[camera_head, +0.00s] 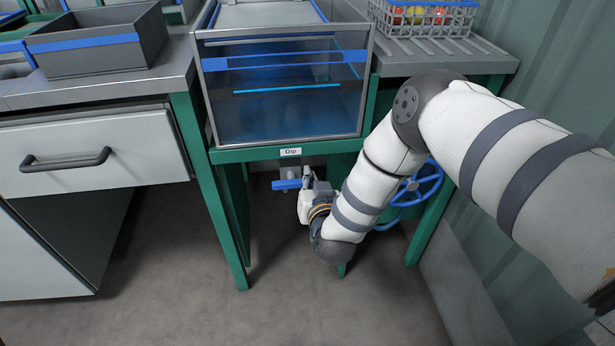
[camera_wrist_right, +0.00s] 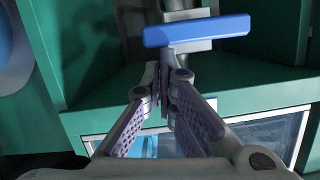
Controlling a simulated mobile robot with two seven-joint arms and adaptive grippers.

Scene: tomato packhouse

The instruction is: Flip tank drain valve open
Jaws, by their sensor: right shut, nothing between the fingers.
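The drain valve under the dip tank (camera_head: 284,135) has a blue lever handle (camera_head: 287,184) on a grey body (camera_head: 290,172). The lever lies roughly level, crosswise to the pipe. In the right wrist view the blue lever (camera_wrist_right: 197,32) spans the top middle, across the grey pipe. My right gripper (camera_head: 308,177) is beside the lever's right end in the head view. In the right wrist view its fingertips (camera_wrist_right: 167,75) are together and empty, close by the lever's edge; I cannot tell whether they touch it. My left gripper is not in view.
A green frame (camera_head: 226,215) with legs surrounds the space under the tank. A blue handwheel (camera_head: 420,185) is behind my right arm. A drawer cabinet (camera_head: 95,150) stands left, a wire basket (camera_head: 425,18) sits upper right, and a wall (camera_head: 560,70) is at right. The floor in front is clear.

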